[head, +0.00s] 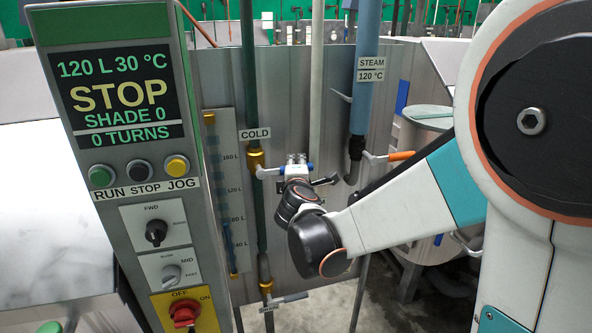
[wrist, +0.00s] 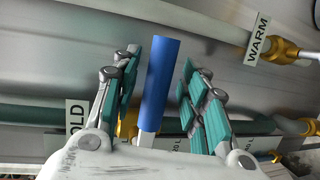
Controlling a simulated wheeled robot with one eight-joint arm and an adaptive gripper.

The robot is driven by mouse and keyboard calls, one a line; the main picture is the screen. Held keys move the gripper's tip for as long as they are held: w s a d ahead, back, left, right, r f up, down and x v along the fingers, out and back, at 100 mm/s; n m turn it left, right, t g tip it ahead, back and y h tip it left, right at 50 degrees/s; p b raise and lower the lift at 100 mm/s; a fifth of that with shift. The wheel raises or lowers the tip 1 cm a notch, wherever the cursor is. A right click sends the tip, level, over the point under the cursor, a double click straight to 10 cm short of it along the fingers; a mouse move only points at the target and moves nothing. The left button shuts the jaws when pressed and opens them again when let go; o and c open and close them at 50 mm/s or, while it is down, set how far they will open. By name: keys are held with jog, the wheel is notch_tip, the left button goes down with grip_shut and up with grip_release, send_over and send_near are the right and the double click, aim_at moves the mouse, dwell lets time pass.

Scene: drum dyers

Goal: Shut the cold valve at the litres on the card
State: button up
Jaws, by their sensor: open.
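The cold valve (head: 256,160) is a brass fitting on the dark green pipe below the COLD sign (head: 255,134). Its white lever points right, across the pipe, to a blue grip near my gripper (head: 297,163). In the wrist view the blue grip (wrist: 163,80) stands between the two teal-padded fingers of my gripper (wrist: 160,78), with a gap on each side. My gripper is open. The panel display (head: 115,95) reads 120 L 30 °C, STOP, SHADE 0, 0 TURNS. The level gauge (head: 221,190) has litre marks; its liquid level is hard to tell. No separate card is clear.
A blue STEAM pipe (head: 366,70) with an orange-handled valve (head: 400,155) stands right of my gripper. The control panel (head: 150,190) is close on the left. A lower valve (head: 266,288) is below the cold one. A WARM sign (wrist: 257,50) shows in the wrist view.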

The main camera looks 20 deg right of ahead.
jog(key=v, duration=1.2)
jog(key=shift+s, duration=0.1)
jog(key=s+d+f+m+g, duration=0.4)
jog(key=s+d+m+g, duration=0.15)
jog(key=s+m, duration=0.45)
jog(key=s+a+f+m+g+y, duration=0.1)
jog(key=s+m+y, duration=0.1)
jog(key=s, duration=0.4)
jog(key=s+a+f+m+g+y, duration=0.1)
jog(key=s+a+f+m+y, duration=0.1)
jog(key=s, duration=0.4)
jog(key=shift+a+f+m+g, duration=0.3)
jog(key=shift+f+m+g, duration=0.05)
jog(key=shift+m, duration=0.25)
jog(key=shift+s, duration=0.1)
